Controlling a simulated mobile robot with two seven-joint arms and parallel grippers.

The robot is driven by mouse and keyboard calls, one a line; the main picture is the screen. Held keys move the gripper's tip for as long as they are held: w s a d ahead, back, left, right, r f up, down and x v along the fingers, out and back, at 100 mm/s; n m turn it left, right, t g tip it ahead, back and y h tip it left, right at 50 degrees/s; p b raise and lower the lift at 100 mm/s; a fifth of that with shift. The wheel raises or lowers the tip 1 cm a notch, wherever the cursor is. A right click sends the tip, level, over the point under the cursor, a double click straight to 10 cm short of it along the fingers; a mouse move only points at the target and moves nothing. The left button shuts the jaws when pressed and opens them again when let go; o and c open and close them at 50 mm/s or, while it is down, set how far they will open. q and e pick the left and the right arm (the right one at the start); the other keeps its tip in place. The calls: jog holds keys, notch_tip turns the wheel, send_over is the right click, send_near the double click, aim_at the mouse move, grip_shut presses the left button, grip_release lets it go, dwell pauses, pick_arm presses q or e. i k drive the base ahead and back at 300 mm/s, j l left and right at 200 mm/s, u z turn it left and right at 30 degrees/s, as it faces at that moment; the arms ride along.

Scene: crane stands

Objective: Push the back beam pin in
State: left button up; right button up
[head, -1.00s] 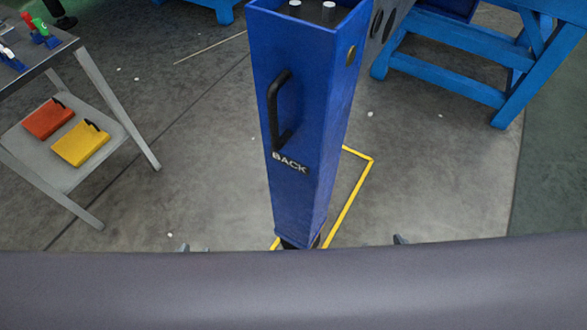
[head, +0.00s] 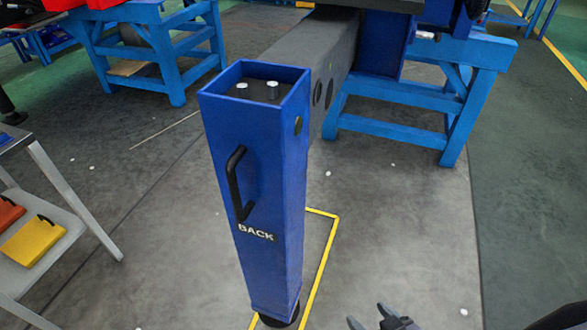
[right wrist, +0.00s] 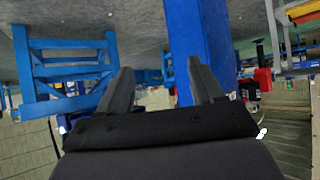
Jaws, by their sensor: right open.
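The blue post (head: 268,180) marked BACK stands upright in the middle of the head view, with a black handle (head: 236,186) on its front face. Two pale-topped pegs (head: 257,88) show inside its open top. A small round disc (head: 298,125) sits high on its right face; I cannot tell whether it is the pin or how far in it is. My right gripper (head: 369,314) is low at the lower right, apart from the post. In the right wrist view its fingers (right wrist: 161,76) are spread and empty, with a blue upright (right wrist: 200,35) beyond them. My left gripper is out of view.
A grey beam (head: 338,68) with dark round holes runs back from the post. Blue trestles (head: 400,90) stand behind. A grey stand (head: 62,215) with orange and yellow items is at the left. Yellow floor lines (head: 322,262) surround the post's foot; the floor to its right is open.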

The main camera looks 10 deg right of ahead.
aim_at(436, 37)
jog(key=l, duration=0.45)
jog(key=i+l+z, duration=0.1)
jog(key=l, duration=0.35)
jog(key=i+l, duration=0.15)
jog(key=l, duration=0.35)
jog(key=l+z, duration=0.1)
jog(key=l, duration=0.35)
jog(key=i+l+z, duration=0.1)
jog(key=i+l, duration=0.65)
jog(key=i, duration=0.15)
jog(key=i+l+z, duration=0.1)
jog(key=i, duration=0.25)
jog(key=i+l, duration=0.3)
jog(key=i+z, duration=0.1)
jog(key=i, duration=0.65)
